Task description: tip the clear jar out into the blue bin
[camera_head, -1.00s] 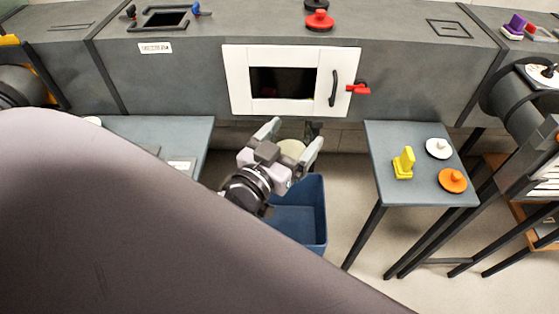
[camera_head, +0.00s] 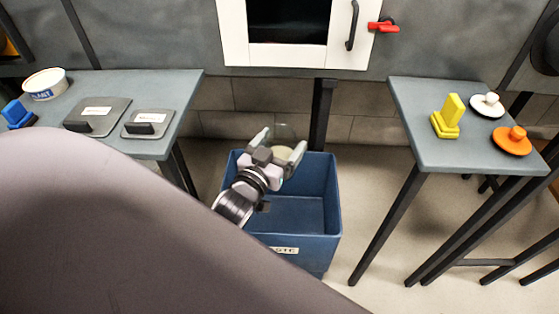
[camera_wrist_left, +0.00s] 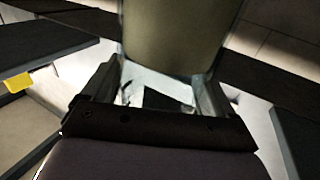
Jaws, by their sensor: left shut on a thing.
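My left gripper (camera_head: 281,144) is shut on the clear jar (camera_head: 285,133) in the head view. The jar is see-through with a cream-coloured part low between the fingers. Part of a label reading "STE" shows on the bin's front. In the left wrist view the jar (camera_wrist_left: 175,35) looks olive and stands between the fingers of the gripper (camera_wrist_left: 158,85). How far the jar is tilted is hard to tell. My right gripper is not in view.
A left table (camera_head: 185,88) holds a white tub labelled PAINT (camera_head: 45,83), a blue object (camera_head: 17,115) and two grey plates. A duct with a white-framed opening (camera_head: 288,58) is behind.

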